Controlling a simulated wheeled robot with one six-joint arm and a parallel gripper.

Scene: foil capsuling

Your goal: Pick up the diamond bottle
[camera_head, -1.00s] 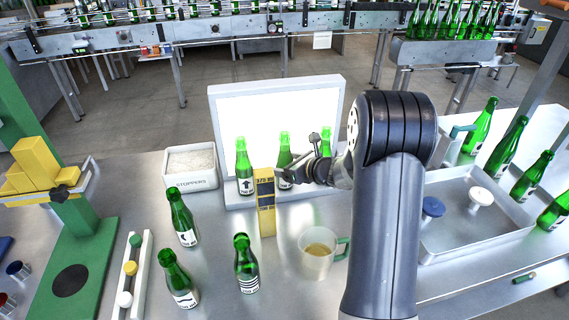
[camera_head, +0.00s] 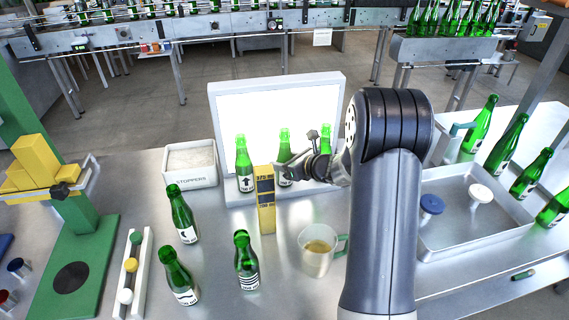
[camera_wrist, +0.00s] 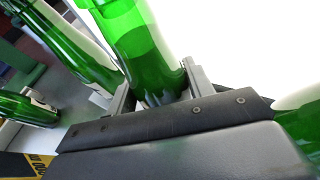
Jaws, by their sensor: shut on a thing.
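My gripper (camera_head: 291,171) is at the light panel, its jaws around the middle green bottle (camera_head: 284,142) of the row there. In the wrist view this bottle (camera_wrist: 147,45) stands between the two fingers (camera_wrist: 158,88), which close on it from both sides. Its label is mostly hidden by the gripper, so I cannot read whether it bears a diamond. The bottle is upright in the head view; whether its base touches the table is hidden. No other bottle shows a clear diamond.
An arrow-labelled bottle (camera_head: 244,166) stands close left, another bottle (camera_head: 325,140) close right. The lit panel (camera_head: 213,115) is behind. A yellow block (camera_head: 266,212) and a mug (camera_head: 316,258) stand in front.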

